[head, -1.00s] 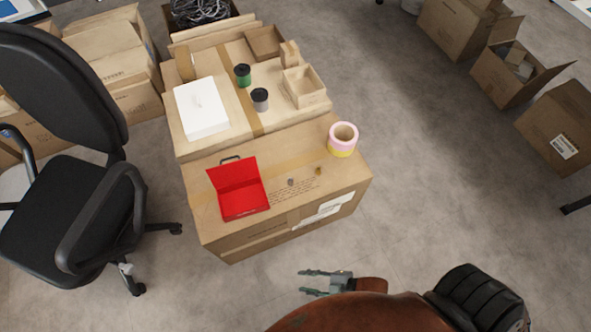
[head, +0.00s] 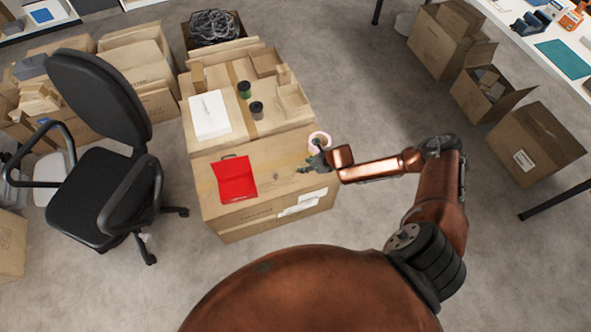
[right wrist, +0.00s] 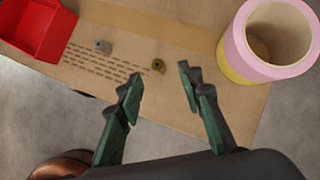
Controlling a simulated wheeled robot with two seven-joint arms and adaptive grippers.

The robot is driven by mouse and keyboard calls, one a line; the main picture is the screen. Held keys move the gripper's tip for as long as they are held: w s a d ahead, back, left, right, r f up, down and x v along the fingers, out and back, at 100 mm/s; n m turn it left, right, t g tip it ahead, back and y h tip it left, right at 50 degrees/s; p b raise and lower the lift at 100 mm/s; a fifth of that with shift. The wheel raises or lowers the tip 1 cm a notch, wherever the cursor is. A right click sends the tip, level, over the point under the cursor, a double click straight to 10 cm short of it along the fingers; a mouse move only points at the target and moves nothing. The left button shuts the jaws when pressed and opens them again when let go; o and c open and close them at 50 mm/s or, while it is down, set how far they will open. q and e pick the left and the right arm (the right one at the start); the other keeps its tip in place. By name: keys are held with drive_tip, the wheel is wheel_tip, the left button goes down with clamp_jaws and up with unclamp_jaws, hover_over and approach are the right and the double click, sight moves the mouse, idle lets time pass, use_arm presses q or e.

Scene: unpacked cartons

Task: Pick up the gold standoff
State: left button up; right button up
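The gold standoff (right wrist: 158,65) is a small piece on the carton top (right wrist: 135,30), seen in the right wrist view. My right gripper (right wrist: 160,76) is open and empty, its green fingertips spread on either side just short of the standoff. In the head view the right gripper (head: 306,164) is over the carton's right edge, and I cannot make out the gold standoff there. My left gripper is not in view.
A pink and yellow tape roll (right wrist: 272,42) stands close on the right. An open red box (head: 236,187) sits on the left of the carton. Bare carton lies between.

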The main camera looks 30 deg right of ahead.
drive_tip(key=shift+w+f, duration=0.2)
drive_tip(key=shift+f, duration=0.25)
drive_tip(key=b+x, duration=0.1)
drive_tip(key=x, duration=0.1)
drive_tip(key=b+x, duration=0.1)
drive_tip(key=x, duration=0.1)
drive_tip(key=b+x, duration=0.1)
drive_tip(key=x, duration=0.1)
drive_tip(key=shift+a+f, duration=0.3)
drive_tip(key=shift+a, duration=0.05)
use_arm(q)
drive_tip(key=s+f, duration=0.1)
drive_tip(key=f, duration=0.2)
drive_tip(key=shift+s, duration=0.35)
use_arm(e)
drive_tip(key=shift+w+r, duration=0.1)
clamp_jaws()
